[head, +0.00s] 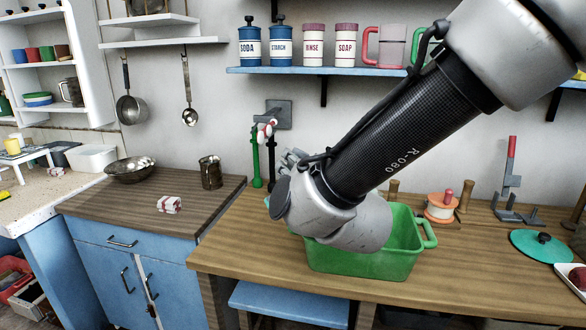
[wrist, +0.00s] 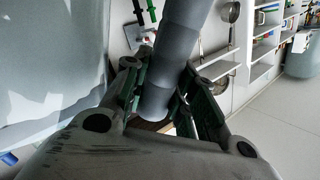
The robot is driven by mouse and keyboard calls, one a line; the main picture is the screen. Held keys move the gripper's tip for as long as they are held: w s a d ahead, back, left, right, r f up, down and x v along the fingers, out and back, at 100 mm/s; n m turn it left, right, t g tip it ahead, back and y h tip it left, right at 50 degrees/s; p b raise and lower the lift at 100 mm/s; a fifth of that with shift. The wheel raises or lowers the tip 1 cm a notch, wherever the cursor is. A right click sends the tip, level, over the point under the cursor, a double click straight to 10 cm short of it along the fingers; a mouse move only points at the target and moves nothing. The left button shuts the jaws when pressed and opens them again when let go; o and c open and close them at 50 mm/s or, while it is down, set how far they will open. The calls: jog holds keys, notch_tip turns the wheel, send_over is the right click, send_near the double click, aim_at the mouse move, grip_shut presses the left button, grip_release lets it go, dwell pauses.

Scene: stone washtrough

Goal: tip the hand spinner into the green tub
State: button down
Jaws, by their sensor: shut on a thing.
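The green tub (head: 365,264) stands on the wooden counter in the head view, its near wall and right handle showing. My wrist covers its left part and much of its opening. In the wrist view my gripper (wrist: 160,78) is shut on a smooth grey cylindrical thing (wrist: 178,45), which appears to be the hand spinner. It runs between the two fingers up to the top edge, so its far end is out of view. In the head view the wrist hides most of the gripper and what it holds. I cannot see whether anything is inside the spinner.
A teal lid (head: 541,246) lies farther right. A dark mug (head: 210,172) and a bowl (head: 130,170) stand left.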

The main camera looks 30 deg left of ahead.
aim_at(305, 154)
jog(key=shift+r, duration=0.1)
dwell(0.4)
jog(key=shift+w+d+r+m, duration=0.7)
jog(key=shift+w+r+m, duration=0.2)
jog(key=shift+w+r, duration=0.1)
dwell(0.3)
jog(key=shift+m+g, duration=0.3)
jog(key=shift+m, duration=0.6)
jog(key=shift+w+d+r, duration=0.45)
jog(key=shift+w+r, duration=0.15)
jog(key=shift+r, duration=0.15)
jog(key=shift+w+d+r, duration=0.45)
jog(key=shift+w+r, duration=0.15)
jog(key=shift+r, duration=0.1)
jog(key=shift+d, duration=0.1)
jog(key=shift+w+d+r+m, duration=0.45)
jog(key=shift+w+d+r, duration=0.05)
jog(key=shift+w+r, duration=0.15)
jog(key=shift+w+d+r+m, duration=0.45)
jog(key=shift+w+r, duration=0.05)
jog(key=shift+w, duration=0.15)
